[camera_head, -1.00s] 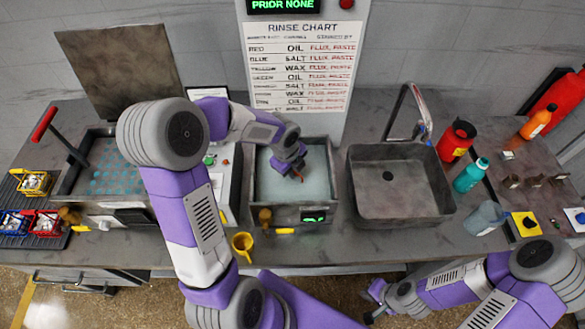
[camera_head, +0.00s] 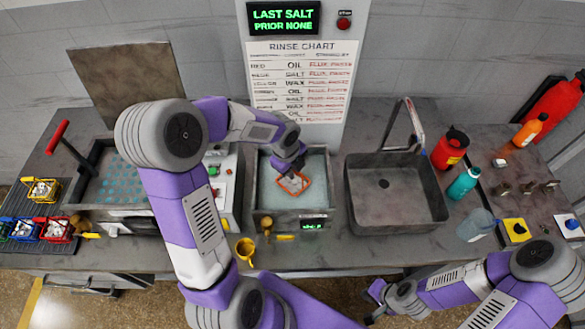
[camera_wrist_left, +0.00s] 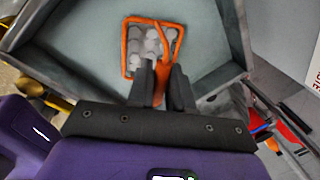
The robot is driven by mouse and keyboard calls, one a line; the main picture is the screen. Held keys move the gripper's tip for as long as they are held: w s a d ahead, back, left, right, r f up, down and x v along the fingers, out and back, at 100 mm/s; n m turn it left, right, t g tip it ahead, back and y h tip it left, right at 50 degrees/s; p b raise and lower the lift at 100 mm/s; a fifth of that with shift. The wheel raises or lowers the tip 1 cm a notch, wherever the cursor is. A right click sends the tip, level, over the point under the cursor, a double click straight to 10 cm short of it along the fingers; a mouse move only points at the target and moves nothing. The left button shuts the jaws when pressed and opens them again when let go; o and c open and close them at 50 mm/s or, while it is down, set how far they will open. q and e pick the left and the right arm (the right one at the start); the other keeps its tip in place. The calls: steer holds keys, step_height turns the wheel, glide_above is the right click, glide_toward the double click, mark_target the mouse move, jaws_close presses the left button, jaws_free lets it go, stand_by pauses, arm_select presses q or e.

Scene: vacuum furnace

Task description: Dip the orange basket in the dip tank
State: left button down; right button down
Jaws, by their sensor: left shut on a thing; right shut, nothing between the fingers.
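The orange basket (camera_head: 293,185) is an open frame with pale grey pieces in it. My left gripper (camera_head: 295,167) is shut on its handle, from above. In the left wrist view the basket (camera_wrist_left: 133,50) hangs below the dark fingers (camera_wrist_left: 164,75), inside the walls of the tank. The dip tank (camera_head: 259,200) is the square tank of pale grey-green liquid in the middle of the bench. The basket shows whole over the liquid; its exact height above the surface is hard to tell. My right gripper (camera_head: 374,305) is shut and empty in front of the bench.
A sink with a tap (camera_head: 350,205) is right of the tank. A tank with teal dots (camera_head: 85,200) is at the left, beside yellow (camera_head: 42,190), blue (camera_head: 24,230) and red (camera_head: 56,230) baskets. Bottles (camera_head: 464,183) are at the right.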

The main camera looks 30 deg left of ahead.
step_height(320, 180, up, 10)
steer(key=p, duration=0.9)
steer(key=shift+f, duration=0.15)
